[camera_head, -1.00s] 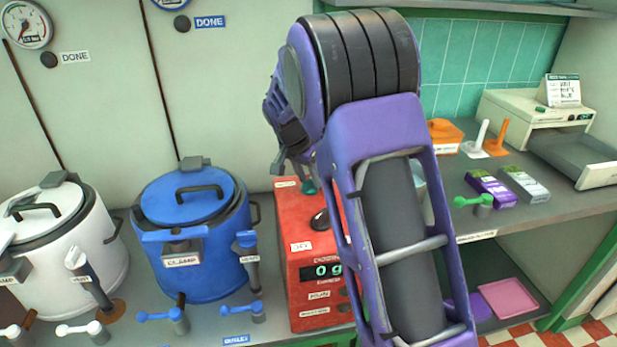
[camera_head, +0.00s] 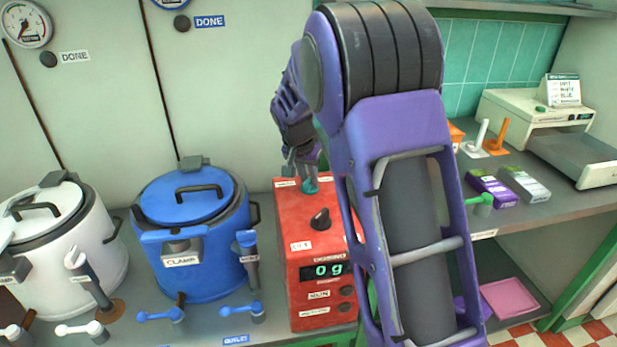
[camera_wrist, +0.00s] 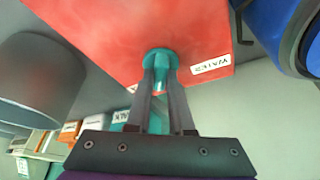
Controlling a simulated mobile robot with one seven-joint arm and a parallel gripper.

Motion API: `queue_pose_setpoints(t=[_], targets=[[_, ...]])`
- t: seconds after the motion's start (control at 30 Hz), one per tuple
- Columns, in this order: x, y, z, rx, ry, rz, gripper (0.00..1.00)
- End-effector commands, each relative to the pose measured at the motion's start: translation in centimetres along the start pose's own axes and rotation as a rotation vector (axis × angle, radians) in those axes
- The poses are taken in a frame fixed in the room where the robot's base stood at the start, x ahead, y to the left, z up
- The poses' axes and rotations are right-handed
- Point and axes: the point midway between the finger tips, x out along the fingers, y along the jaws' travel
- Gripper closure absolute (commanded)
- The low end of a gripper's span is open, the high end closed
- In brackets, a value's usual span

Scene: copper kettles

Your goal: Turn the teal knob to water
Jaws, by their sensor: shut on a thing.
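The teal knob (camera_head: 311,185) sits on top of the red dosing box (camera_head: 295,215), at its back edge. In the wrist view the knob (camera_wrist: 160,58) is between the two fingertips, and my gripper (camera_wrist: 160,80) is shut on it. A white label reading WATER (camera_wrist: 211,65) is beside the knob in the wrist view; another label is mostly hidden behind a finger. In the head view my gripper (camera_head: 303,172) reaches down onto the knob from behind the box. The box's display (camera_head: 328,270) reads 0 g.
A blue kettle (camera_head: 195,230) and a white kettle (camera_head: 60,240) stand left of the box. A black dial (camera_head: 320,219) is on the box's front. My arm covers the area right of the box. A shelf at right holds a white machine (camera_head: 540,115).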

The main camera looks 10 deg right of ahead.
Motion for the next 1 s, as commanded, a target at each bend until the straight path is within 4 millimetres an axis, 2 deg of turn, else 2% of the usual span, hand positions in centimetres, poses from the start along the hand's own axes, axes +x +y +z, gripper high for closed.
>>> queue_pose_setpoints(t=[1.0], targets=[[-0.12, 0.55, -0.45, -0.875, 0.000, -0.367, 1.00]])
